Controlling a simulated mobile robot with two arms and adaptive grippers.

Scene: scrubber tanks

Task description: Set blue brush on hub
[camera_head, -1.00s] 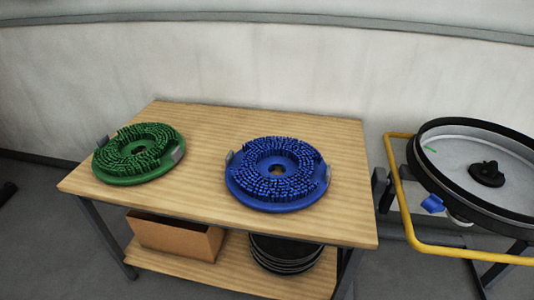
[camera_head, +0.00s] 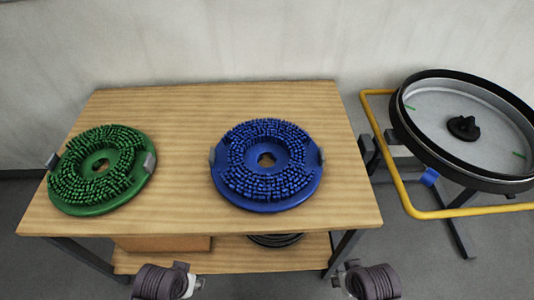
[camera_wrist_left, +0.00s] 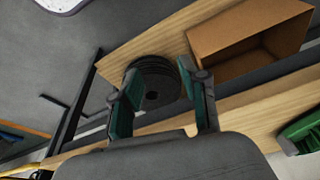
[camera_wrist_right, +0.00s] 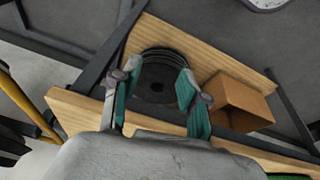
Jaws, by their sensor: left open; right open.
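The blue brush (camera_head: 266,187) lies flat on the wooden table, bristles up, with a hole in its middle and a grey tab on each side. The hub (camera_head: 463,127) is a black knob in the middle of the round black-rimmed pan (camera_head: 500,150) at the right. My left gripper (camera_head: 192,284) and right gripper (camera_head: 345,280) show at the bottom of the head view, in front of the table and apart from the brush. Both are open and empty; their fingers also show in the left wrist view (camera_wrist_left: 160,108) and right wrist view (camera_wrist_right: 157,100).
A green brush (camera_head: 70,181) lies on the table (camera_head: 180,110) at the left. A yellow rail (camera_head: 392,180) runs around the near side of the pan. The lower shelf holds a cardboard box (camera_wrist_left: 250,40) and a stack of black discs (camera_wrist_right: 160,80).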

